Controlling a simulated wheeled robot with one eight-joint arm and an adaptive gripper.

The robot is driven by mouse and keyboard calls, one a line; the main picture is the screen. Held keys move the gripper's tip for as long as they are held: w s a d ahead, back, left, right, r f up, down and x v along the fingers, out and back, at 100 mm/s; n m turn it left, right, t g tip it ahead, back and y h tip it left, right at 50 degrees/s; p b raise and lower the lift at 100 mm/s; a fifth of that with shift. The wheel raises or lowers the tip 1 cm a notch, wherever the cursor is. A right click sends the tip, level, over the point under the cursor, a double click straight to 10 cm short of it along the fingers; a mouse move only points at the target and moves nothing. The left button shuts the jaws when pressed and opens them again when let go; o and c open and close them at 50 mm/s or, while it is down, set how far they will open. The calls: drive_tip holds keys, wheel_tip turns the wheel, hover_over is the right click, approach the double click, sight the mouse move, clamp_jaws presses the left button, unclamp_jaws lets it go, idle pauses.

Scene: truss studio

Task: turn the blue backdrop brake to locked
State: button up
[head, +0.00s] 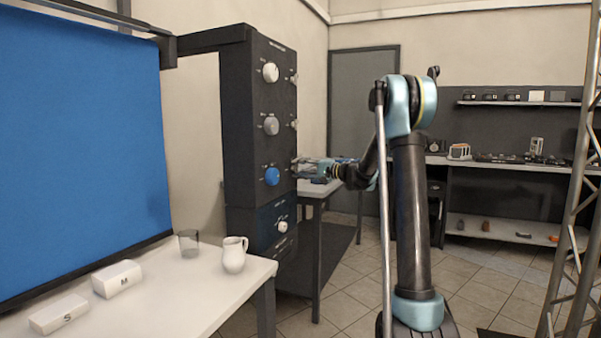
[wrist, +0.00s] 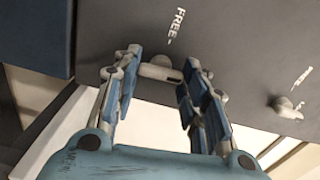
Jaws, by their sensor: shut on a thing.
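The dark control column (head: 240,130) stands at the left of the head view, beside the blue backdrop (head: 80,140). My gripper (head: 303,167) is at the column's right side face, about level with the blue knob (head: 272,176) on the front face. In the wrist view, my gripper (wrist: 160,85) has one finger on each side of a small pale grey brake handle (wrist: 160,70) and is shut on it. The word FREE is printed just above the handle. The fingers hide the handle's sides, and no locked mark can be read.
A second pale handle (wrist: 285,108) with a label sits to the right on the same face. The side face also carries upper levers (head: 294,77). A truss (head: 575,190) stands at right.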

drive_tip(key=shift+w+d+f+m, duration=0.1)
drive_tip(key=shift+w+m, duration=0.05)
drive_tip(key=shift+m, duration=0.45)
drive_tip(key=o, duration=1.1)
drive_tip(key=shift+c, duration=0.2)
drive_tip(key=v, duration=1.2)
